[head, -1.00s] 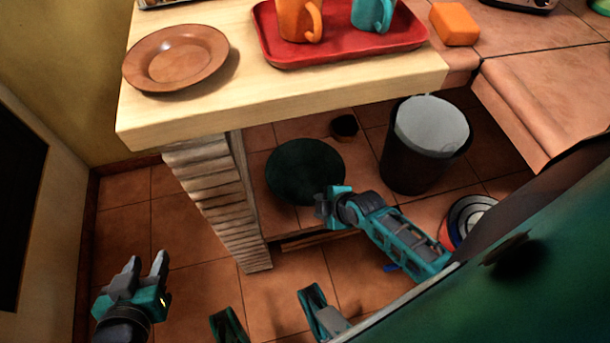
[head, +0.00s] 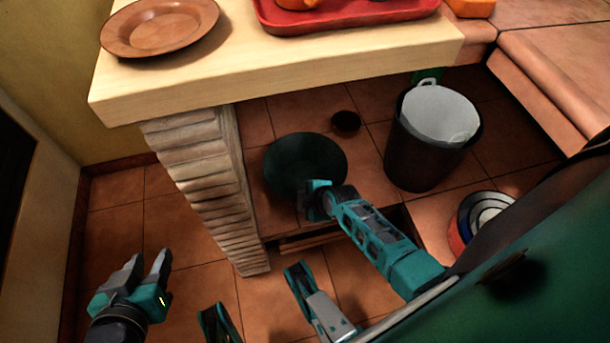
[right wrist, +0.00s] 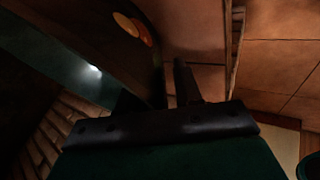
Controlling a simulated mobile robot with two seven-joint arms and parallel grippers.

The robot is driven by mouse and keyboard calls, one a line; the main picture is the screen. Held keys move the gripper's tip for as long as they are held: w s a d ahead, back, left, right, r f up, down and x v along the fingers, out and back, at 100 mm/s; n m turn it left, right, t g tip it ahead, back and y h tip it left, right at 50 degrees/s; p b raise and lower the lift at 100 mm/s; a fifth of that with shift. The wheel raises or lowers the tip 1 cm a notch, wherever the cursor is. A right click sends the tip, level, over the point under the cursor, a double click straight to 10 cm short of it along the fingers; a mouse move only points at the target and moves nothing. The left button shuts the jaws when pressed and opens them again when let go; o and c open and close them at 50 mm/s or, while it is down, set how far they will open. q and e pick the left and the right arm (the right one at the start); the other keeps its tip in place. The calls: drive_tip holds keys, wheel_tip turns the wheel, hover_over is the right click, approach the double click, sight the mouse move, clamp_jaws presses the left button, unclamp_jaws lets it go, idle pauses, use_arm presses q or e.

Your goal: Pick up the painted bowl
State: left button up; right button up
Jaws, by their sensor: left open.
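A large dark green round bowl (head: 300,160), which I take for the painted bowl, sits low under the wooden counter in the head view. In the right wrist view its shiny dark inside (right wrist: 60,60) and a brown wall with orange and yellow spots fill the upper left. My right gripper (head: 312,192) is at the bowl's near rim. One finger shows beside the wall in the wrist view; the other is lost in shadow, so its grip is unclear. My left gripper (head: 151,258) is open and empty, over the floor at lower left, far from the bowl.
The wooden counter (head: 280,75) and its brick pillar (head: 205,180) stand beside the bowl. A brown plate (head: 160,28) and red tray (head: 350,20) are on top. A small dark bowl (head: 345,123) and black bin (head: 430,140) lie beyond. Floor at left is clear.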

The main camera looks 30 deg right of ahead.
clamp_jaws()
idle(1.3)
drive_tip(key=shift+w+r, duration=0.1)
drive_tip(key=shift+r, duration=0.1)
